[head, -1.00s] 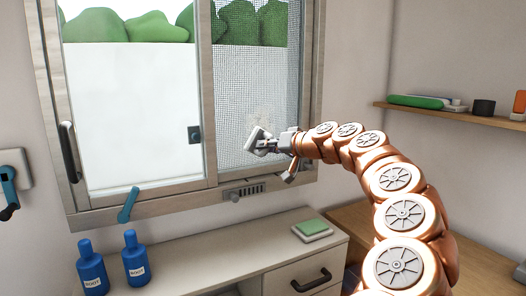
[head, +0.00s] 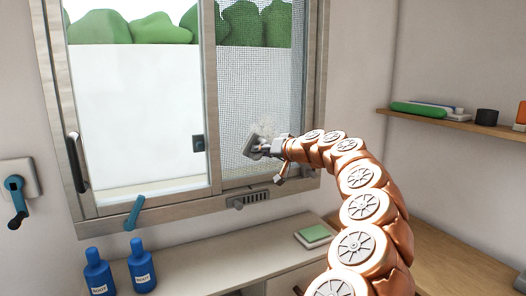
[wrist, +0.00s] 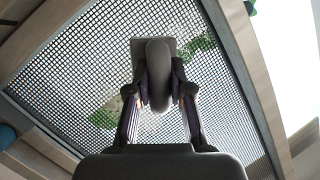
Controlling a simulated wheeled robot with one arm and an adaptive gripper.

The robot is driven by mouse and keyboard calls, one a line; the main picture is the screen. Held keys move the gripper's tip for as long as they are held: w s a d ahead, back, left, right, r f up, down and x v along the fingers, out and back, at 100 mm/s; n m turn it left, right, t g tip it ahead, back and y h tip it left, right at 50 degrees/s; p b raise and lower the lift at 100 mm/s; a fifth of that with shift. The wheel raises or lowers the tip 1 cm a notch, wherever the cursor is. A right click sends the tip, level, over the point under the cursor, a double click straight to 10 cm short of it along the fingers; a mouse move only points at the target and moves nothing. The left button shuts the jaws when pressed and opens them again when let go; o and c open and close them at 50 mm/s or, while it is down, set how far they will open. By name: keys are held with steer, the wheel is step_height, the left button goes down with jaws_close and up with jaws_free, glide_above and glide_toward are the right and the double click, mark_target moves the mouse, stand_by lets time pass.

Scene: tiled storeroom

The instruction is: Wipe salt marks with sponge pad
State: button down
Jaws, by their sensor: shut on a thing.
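My gripper (head: 272,149) is shut on the grey handle (wrist: 158,75) of a sponge pad (head: 254,145). The pad's flat plate also shows in the wrist view (wrist: 139,50), facing the window's mesh screen (wrist: 75,60). The pad is at the lower part of the screen, in the right half of the window. Whether it touches the mesh I cannot tell. A faint whitish salt mark (head: 265,130) shows just above the pad. Any marks behind the pad are hidden.
A counter (head: 220,262) below the window holds two blue bottles (head: 142,271) and a green-topped block (head: 313,235). A vent (head: 252,199) and blue lever (head: 134,212) are on the lower frame. A loaded shelf (head: 440,122) is at right.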

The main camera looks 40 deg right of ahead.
steer(key=shift+w+d, duration=0.35)
steer(key=shift+w, duration=0.5)
stand_by(0.8)
steer(key=shift+d, duration=0.1)
steer(key=s+d+p, duration=0.2)
steer(key=d+p, duration=0.2)
steer(key=d, duration=0.2)
steer(key=shift+s+d, duration=0.25)
steer(key=shift+d, duration=0.1)
stand_by(0.5)
step_height(320, 180, up, 2)
steer(key=shift+r, duration=0.1)
stand_by(2.0)
